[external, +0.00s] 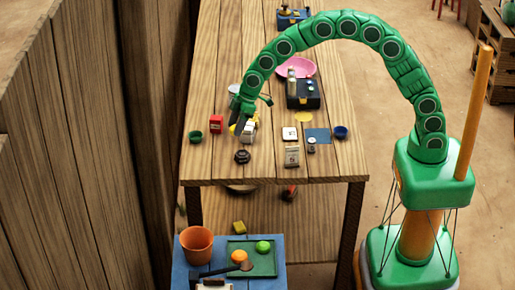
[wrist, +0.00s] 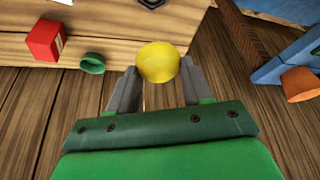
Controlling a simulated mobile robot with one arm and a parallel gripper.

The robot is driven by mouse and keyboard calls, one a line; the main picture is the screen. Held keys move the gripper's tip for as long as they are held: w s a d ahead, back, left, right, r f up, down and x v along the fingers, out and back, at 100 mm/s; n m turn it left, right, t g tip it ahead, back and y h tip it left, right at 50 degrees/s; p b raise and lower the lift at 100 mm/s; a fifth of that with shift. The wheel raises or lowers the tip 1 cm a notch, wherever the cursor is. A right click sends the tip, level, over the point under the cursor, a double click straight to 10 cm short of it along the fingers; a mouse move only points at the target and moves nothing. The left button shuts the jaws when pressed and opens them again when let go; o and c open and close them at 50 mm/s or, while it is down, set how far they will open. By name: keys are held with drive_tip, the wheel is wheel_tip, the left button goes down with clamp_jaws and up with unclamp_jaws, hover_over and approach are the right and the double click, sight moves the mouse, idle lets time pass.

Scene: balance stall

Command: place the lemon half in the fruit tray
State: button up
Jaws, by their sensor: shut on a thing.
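My gripper (wrist: 160,76) is shut on the yellow lemon half (wrist: 157,60), which sits between the two fingertips in the wrist view. In the external view my gripper (external: 239,118) points down over the left part of the wooden table, and only a sliver of yellow shows by its fingers. The fruit tray (external: 266,267) is flat and dark green. It lies on a low blue table in front, with an orange fruit (external: 239,256) and a green fruit (external: 263,246) on it. My gripper is well away from the tray.
An orange pot (external: 196,245) stands left of the tray on the blue table (external: 281,250); a dark handled tool lies across the tray's front left. A red box (external: 216,124) and green cup (external: 196,137) stand near the wooden table's left edge. A wooden wall rises at left.

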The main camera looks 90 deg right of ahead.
drive_tip(key=s+a+r, duration=0.1)
drive_tip(key=s+a, duration=0.1)
drive_tip(key=a, duration=1.1)
drive_tip(key=s+a+r, duration=0.1)
drive_tip(key=s+a, duration=0.2)
drive_tip(key=a, duration=1)
drive_tip(key=s+a+m, duration=0.1)
drive_tip(key=s+a, duration=0.6)
drive_tip(key=a, duration=0.4)
drive_tip(key=s+a, duration=0.7)
drive_tip(key=a, duration=0.4)
approach(260, 268)
drive_tip(key=shift+w+a+f, duration=0.15)
drive_tip(key=shift+w+f, duration=0.3)
drive_tip(key=shift+w, duration=0.1)
drive_tip(key=shift+w+a+f, duration=0.2)
drive_tip(key=shift+w+f, duration=0.1)
drive_tip(key=shift+f, duration=0.15)
drive_tip(key=shift+w+a+f, duration=0.2)
drive_tip(key=shift+w+f, duration=0.15)
drive_tip(key=shift+f, duration=1.55)
drive_tip(key=shift+f, duration=0.1)
